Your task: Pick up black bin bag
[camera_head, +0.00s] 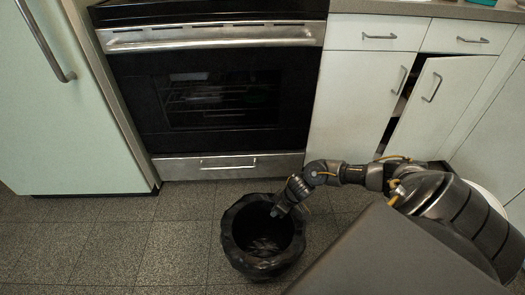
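The black bin bag (234,246) shows as a round, dark, open-topped shape with a wrinkled rim, standing on the tiled floor in front of the oven. Whether a bin stands inside the bag, I cannot tell. Some greyish, crumpled-looking matter shows at its bottom. My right arm comes in from the right, and my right gripper (279,210) points down at the back right part of the opening, at or just above the rim. Its fingers are small and dark, so neither their opening nor contact with the bag can be told. My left gripper is out of view.
An oven (220,95) with a bottom drawer (228,168) stands behind the bag. A pale fridge (70,110) is at the left. White cabinets (355,80) are at the right, one door (435,100) slightly ajar. Floor left of the bag is clear.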

